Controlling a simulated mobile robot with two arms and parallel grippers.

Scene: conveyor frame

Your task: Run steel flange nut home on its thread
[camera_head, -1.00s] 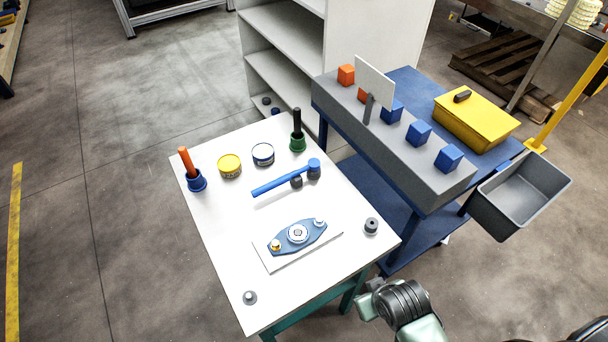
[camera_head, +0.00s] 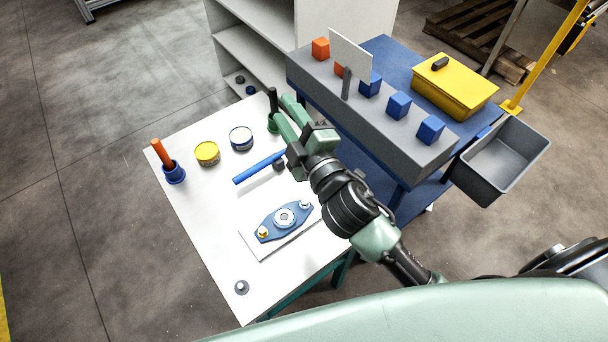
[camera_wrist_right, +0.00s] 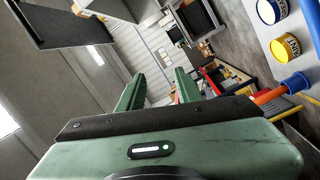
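A blue two-eared flange plate (camera_head: 270,222) with a round ring in its middle lies on a white board (camera_head: 262,254) on the table. A brass-coloured piece (camera_head: 262,232) sits at its lower-left ear. A silvery piece (camera_head: 305,205) sits at its upper-right ear; I cannot tell whether it is a nut on a thread. A small grey flanged piece (camera_head: 241,287), nut-like, rests alone near the table's front corner. My right gripper (camera_head: 280,107) is above the table's far right side, away from the plate, its fingers apart and empty. It also shows in the right wrist view (camera_wrist_right: 158,82). My left gripper is out of view.
A blue-handled hammer (camera_head: 258,168) lies partly behind my right arm. A grey bin (camera_head: 500,160) hangs at right.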

